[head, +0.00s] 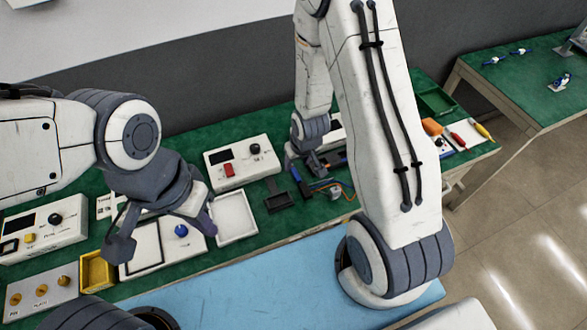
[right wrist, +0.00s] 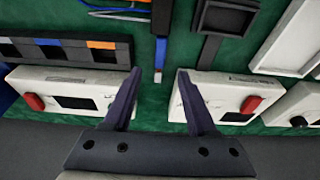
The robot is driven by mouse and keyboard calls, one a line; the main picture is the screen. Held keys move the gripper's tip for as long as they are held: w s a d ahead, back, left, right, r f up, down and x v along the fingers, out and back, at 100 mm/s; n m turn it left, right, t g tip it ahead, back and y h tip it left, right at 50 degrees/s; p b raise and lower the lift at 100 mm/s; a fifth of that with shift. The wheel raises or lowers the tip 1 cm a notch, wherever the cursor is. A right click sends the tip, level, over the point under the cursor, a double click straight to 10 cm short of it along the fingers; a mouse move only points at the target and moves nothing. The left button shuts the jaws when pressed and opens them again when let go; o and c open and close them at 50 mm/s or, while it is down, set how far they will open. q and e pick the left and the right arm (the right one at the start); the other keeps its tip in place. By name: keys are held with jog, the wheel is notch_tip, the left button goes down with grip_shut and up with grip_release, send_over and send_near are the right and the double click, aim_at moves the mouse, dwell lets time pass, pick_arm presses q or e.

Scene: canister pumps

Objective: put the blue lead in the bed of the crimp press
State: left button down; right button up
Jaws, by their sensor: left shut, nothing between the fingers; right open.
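My right gripper (head: 318,165) is low over the green bench in the head view. In the right wrist view its two dark fingers (right wrist: 158,75) are apart with nothing between them. A narrow blue strip at the end of a black bar (right wrist: 160,50) lies just beyond the fingertips. Thin blue and orange wires (head: 346,188) lie right of the gripper, and wires show at the top of the wrist view (right wrist: 118,13); I cannot tell which is the blue lead. No crimp press is clearly identifiable. My left gripper (head: 208,226) is shut and empty above the left white trays.
White boxes with red buttons (head: 240,160) stand along the back, one on each side of the fingers in the wrist view. A small black tray (head: 278,201) is left of my right gripper. Tools lie at the right end.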

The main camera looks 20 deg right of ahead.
aim_at(294, 170)
jog(key=shift+w+p+x, duration=0.15)
jog(key=shift+p+x, duration=0.2)
jog(key=shift+x, duration=1.15)
jog(key=shift+w+p+x, duration=0.1)
jog(key=shift+p+x, duration=0.25)
jog(key=shift+x, duration=1.2)
jog(key=shift+r, duration=0.1)
jog(key=shift+c, duration=0.3)
grip_shut()
